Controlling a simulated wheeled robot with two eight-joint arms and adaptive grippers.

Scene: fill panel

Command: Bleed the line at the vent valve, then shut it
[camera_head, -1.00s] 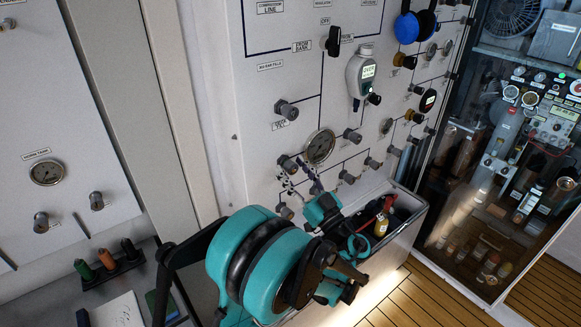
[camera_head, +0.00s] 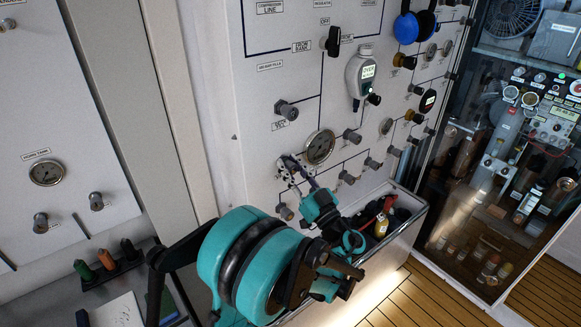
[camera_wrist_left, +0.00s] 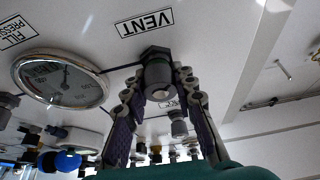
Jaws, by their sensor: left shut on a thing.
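The vent valve knob (camera_wrist_left: 158,72), dark and ribbed, stands out of the white panel beside the VENT label (camera_wrist_left: 145,22) in the left wrist view. My left gripper (camera_wrist_left: 158,82) has one finger on each side of this knob and is shut on it. In the head view my left gripper (camera_head: 291,167) reaches the panel just left of the round gauge (camera_head: 320,146), and its fingers largely hide the knob. The gauge (camera_wrist_left: 62,80) is left of the knob in the wrist view. My right gripper is in neither view. The knob's turn position cannot be told.
Several similar knobs (camera_head: 352,136) stick out of the panel close by. A grey handheld meter (camera_head: 360,75) is on the panel above. Bare wooden floor (camera_head: 390,295) lies at the lower right.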

